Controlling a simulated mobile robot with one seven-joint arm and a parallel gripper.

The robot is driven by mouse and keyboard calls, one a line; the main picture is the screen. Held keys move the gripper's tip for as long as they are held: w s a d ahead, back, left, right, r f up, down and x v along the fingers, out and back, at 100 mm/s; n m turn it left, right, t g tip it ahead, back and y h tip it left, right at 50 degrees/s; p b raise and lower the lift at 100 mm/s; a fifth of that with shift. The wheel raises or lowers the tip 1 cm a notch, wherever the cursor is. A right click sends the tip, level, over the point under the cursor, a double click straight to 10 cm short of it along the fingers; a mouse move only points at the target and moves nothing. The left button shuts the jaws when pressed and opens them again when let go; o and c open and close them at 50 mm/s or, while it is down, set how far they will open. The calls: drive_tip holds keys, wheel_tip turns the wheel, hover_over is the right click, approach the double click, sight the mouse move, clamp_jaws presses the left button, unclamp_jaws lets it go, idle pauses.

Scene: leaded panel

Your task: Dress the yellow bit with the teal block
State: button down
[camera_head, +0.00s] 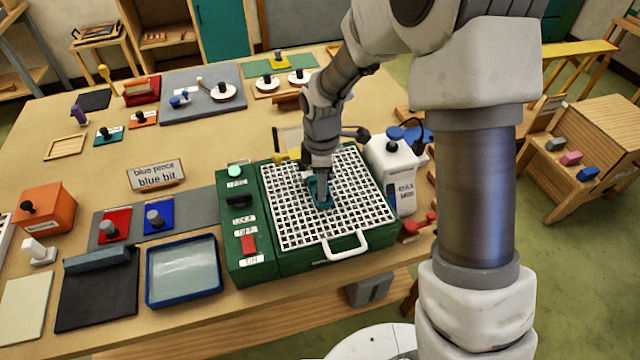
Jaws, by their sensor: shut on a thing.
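The teal block (313,187) is at the middle of the white grid (290,225) on top of a green grinder (250,280). My gripper (322,197) points down over the grid and is shut on the teal block, which it partly covers. I cannot tell whether the block touches the grid or is just above it. A small yellow part (281,158) shows at the grinder's back left edge, partly hidden; I cannot tell if it is the yellow bit. A yellow piece with a dark knob (280,62) lies on a green mat at the back.
The grinder has a front handle (345,246) and a switch panel (240,215) on its left. A white bottle (392,175) stands close at its right. A blue tray (184,270) and red and blue pieces (158,215) lie left. The table's middle left is mostly clear.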

drive_tip(key=shift+w+d, duration=0.2)
drive_tip(key=shift+d, duration=0.3)
drive_tip(key=shift+d, duration=0.15)
drive_tip(key=shift+w+d, duration=0.15)
drive_tip(key=shift+d, duration=0.3)
drive_tip(key=shift+d, duration=0.1)
drive_tip(key=shift+a, duration=0.4)
idle(0.3)
drive_tip(key=shift+a, duration=0.3)
drive_tip(key=shift+a, duration=0.2)
drive_tip(key=shift+s+a, duration=0.35)
drive_tip(key=shift+a, duration=0.1)
idle(0.3)
